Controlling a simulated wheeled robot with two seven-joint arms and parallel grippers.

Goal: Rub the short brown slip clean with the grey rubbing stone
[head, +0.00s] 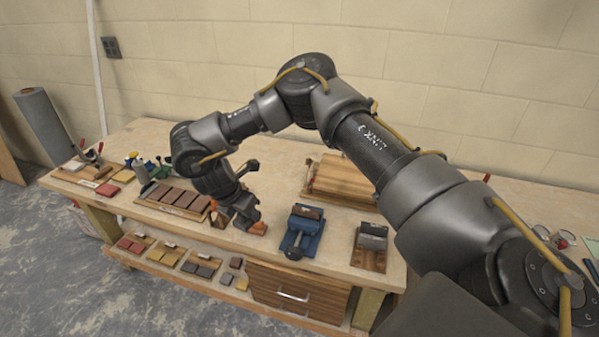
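Several brown slips (172,197) lie in a row on a wooden board on the bench; I cannot tell for sure which is the short one. A blue vise (301,234) stands right of them, with a dark brown piece (307,212) at its top. A grey block that looks like the rubbing stone (372,240) rests on a wooden tray (368,259) further right. My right gripper (240,223) is low over the bench, between the slip board and the vise. Its orange-tipped fingers stand apart, with nothing clearly seen between them. My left gripper is out of view.
A wooden box (341,178) stands behind the vise. Small trays with tools sit at the bench's left end. A lower shelf holds coloured samples (203,268) beside a drawer (297,292). My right arm spans the right half and hides part of the bench.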

